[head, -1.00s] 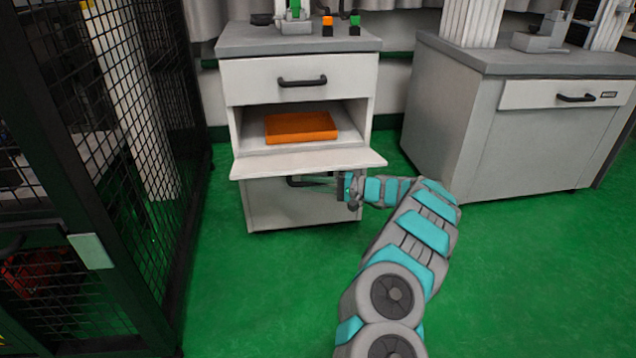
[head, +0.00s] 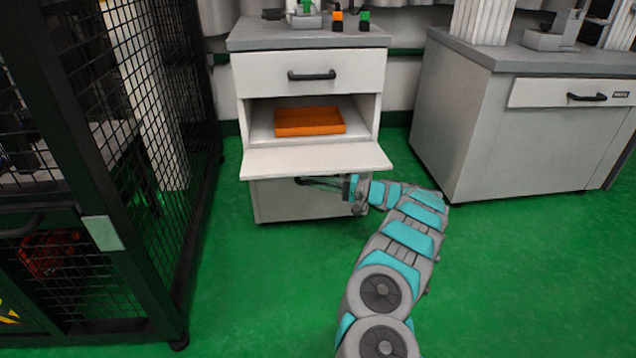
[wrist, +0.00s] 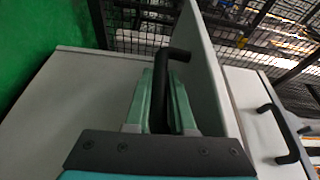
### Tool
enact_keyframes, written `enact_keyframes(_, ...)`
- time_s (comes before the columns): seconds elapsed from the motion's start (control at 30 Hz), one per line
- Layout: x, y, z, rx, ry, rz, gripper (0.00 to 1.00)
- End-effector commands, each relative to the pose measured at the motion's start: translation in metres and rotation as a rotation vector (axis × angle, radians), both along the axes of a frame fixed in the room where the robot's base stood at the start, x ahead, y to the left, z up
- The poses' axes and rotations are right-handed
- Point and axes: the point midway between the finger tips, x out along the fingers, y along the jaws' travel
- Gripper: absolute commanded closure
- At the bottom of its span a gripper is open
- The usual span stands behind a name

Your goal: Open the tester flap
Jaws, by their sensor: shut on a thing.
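The tester flap (head: 315,161) is a white panel at the front of the grey cabinet. It is folded down and slopes out and down below an open compartment. My gripper (head: 340,183) is at the flap's underside, near its right end, in the head view. In the wrist view my gripper (wrist: 163,95) is shut on the black bar handle (wrist: 178,54), one greenish finger on each side of it. The handle joins the flap (wrist: 205,65), seen at a steep angle. In the head view the flap and fingers partly hide the handle.
An orange tray (head: 308,121) lies in the open compartment. A shut drawer (head: 310,75) with a black handle is above it. A black mesh cage (head: 90,150) stands close on the left, another grey cabinet (head: 510,130) on the right. Green floor (head: 500,290) is clear in front.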

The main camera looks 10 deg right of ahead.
Motion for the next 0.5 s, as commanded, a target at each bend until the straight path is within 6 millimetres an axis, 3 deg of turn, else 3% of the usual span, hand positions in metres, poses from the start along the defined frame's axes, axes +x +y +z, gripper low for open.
enact_keyframes(0.07, 0.0013, -0.0008, 0.0021, 0.002, -0.003, -0.004, 1.0)
enact_keyframes(0.1, 0.0012, -0.0009, 0.0021, 0.001, -0.003, -0.005, 0.77)
enact_keyframes(0.3, 0.0009, -0.0007, 0.0016, 0.002, -0.002, -0.003, 0.54)
enact_keyframes(0.37, 0.0007, -0.0007, 0.0014, 0.001, -0.001, -0.003, 0.48)
enact_keyframes(0.5, 0.0006, -0.0005, 0.0009, 0.001, 0.0, -0.002, 0.48)
